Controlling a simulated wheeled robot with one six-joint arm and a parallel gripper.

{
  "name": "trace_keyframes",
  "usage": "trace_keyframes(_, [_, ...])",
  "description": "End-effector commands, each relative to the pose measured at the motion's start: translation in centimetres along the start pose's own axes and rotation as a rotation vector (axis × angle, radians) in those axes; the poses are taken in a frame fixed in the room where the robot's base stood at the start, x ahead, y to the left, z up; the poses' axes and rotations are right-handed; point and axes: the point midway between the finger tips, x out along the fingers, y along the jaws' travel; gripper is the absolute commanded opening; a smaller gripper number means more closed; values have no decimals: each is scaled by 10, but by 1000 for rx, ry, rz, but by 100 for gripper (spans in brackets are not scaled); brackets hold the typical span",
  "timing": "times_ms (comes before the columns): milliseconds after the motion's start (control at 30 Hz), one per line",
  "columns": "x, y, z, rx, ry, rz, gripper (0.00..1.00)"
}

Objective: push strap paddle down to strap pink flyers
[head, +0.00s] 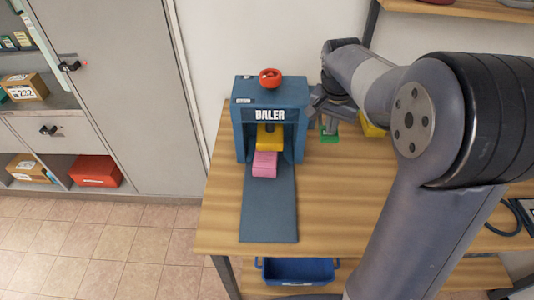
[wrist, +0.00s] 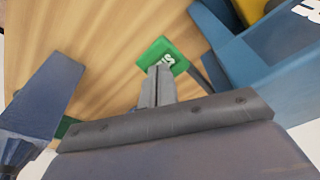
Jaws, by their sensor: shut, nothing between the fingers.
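The blue baler (head: 243,130) stands at the back of the wooden table. The pink flyers (head: 264,170) lie in its mouth, under and in front of a yellow block (head: 269,141). A green paddle (head: 329,138) with white lettering sits at the baler's right side. The green paddle also shows in the wrist view (wrist: 158,50), its lettering partly hidden by my fingers. My gripper (head: 331,124) is shut and empty, with its fingertips at the paddle. I cannot tell whether they touch it. The baler's side (wrist: 265,60) is close by on the right of the wrist view.
A red knob (head: 270,77) tops the baler. A dark flat ramp (head: 269,210) runs from its mouth toward the table's front edge. A yellow object (head: 373,129) is partly hidden behind my arm. A blue bin (head: 298,271) sits on the shelf below. The table (head: 335,190) right of the ramp is bare.

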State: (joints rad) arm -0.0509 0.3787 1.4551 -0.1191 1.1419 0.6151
Motion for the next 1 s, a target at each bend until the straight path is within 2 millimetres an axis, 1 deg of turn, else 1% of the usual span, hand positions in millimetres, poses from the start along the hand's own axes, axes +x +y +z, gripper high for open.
trace_keyframes(167, [2,0,1,0,-2,1,0])
trace_keyframes(433, [12,-1,1,0,-2,1,0])
trace_keyframes(1000, [14,-1,1,0,-2,1,0])
